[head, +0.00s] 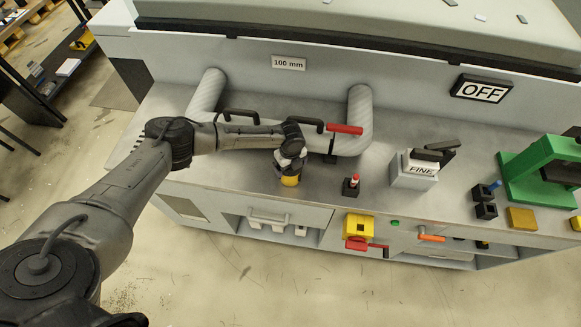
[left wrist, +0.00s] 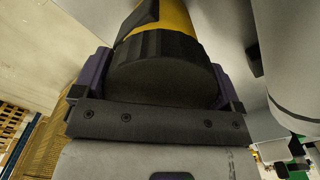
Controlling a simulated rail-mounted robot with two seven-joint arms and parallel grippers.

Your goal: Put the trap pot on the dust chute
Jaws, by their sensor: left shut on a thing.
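My left gripper (head: 289,163) is over the front part of the grey machine's worktop, shut on a yellow and black pot (head: 290,181), which I take to be the trap pot. In the left wrist view, the gripper's purple-edged fingers (left wrist: 160,85) sit on both sides of the pot's ribbed black end (left wrist: 165,68), and its yellow part points away. The head view does not show clearly whether the pot touches the worktop. Two grey pipes, one at left (head: 207,93) and one at right (head: 360,110), rise from the worktop. I cannot tell which part is the dust chute.
A red-handled lever (head: 344,129) is by the right pipe. A small red-tipped switch (head: 352,185), a "FINE" block (head: 413,170) and a green press (head: 540,172) stand to the right. A yellow switch box (head: 359,226) is on the front face.

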